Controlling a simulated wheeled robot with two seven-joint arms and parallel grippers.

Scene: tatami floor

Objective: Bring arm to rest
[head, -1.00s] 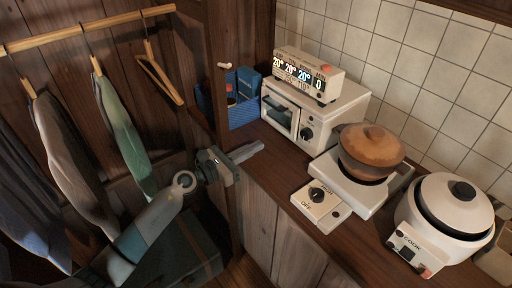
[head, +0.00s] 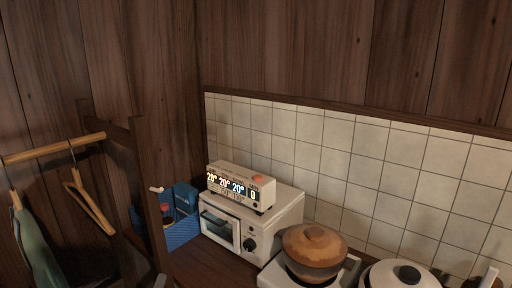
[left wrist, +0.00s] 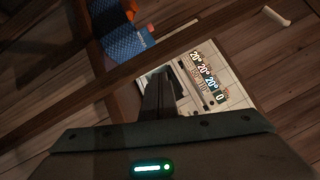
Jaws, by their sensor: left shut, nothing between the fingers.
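My left gripper (head: 160,281) barely shows at the bottom edge of the head view, in front of the counter; only a grey tip is in the picture. In the left wrist view its two dark fingers (left wrist: 158,98) lie together, shut with nothing between them. They point toward the white toaster oven (left wrist: 185,75), and I see no contact with it. My right gripper is not in view.
On the counter stand a blue basket (head: 181,233), the toaster oven (head: 221,227) with a digital display box (head: 240,187) on top, a brown lidded pot (head: 313,250) and a white cooker (head: 385,275). A wooden rack post (head: 150,205) and hanger (head: 92,212) are at left.

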